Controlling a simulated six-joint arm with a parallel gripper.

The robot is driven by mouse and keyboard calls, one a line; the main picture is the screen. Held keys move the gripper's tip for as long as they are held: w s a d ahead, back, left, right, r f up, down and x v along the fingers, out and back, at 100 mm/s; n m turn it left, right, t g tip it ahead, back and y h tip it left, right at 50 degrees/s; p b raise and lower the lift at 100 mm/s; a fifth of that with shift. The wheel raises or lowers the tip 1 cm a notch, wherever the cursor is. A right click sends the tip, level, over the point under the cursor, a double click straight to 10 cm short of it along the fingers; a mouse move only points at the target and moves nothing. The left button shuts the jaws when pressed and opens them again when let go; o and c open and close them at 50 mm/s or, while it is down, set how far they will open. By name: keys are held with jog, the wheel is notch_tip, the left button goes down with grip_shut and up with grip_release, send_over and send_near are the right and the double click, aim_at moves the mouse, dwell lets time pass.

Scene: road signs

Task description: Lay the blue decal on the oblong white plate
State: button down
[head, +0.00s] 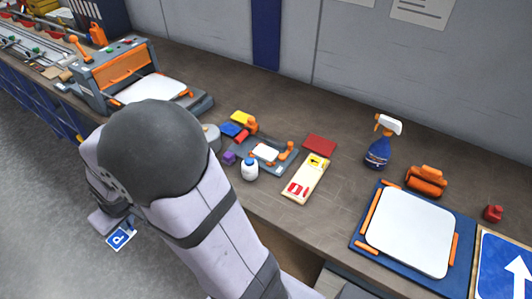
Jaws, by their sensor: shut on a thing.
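My gripper (127,222) is at the lower left, partly hidden behind my own arm. It is shut on the blue decal (121,238), a small blue square with a white border and a white P. The decal hangs out over the grey floor, away from the bench top. A small oblong white plate (264,153) sits in a grey jig (250,166) with orange clamps at mid-bench. A larger white plate (410,232), nearly square with rounded corners, lies on a blue board (366,250) at the right. I cannot tell for certain which one the task names.
A white bottle (250,170) stands in front of the jig. A cream board (306,185) with red and yellow decals lies beside it. A blue spray bottle (378,150) and an orange roller (427,182) stand further right. An orange-fronted machine (120,68) occupies the left.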

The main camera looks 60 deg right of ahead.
dwell(0.4)
jog(key=w+d+m+h, duration=0.1)
jog(key=w+d+m, duration=0.25)
jog(key=d, duration=0.75)
jog(key=m+g+h, duration=0.4)
jog(key=m, duration=1.1)
send_near(277, 154)
jog(key=shift+w+d+r+n, duration=0.15)
jog(key=shift+d+r+n, duration=0.1)
jog(key=shift+d+r, duration=0.8)
jog(key=shift+a+y, duration=0.1)
jog(key=shift+y, duration=0.2)
jog(key=shift+f+b, duration=1.05)
jog(key=shift+f, duration=0.9)
jog(key=shift+f+b, duration=0.95)
jog(key=shift+f, duration=0.05)
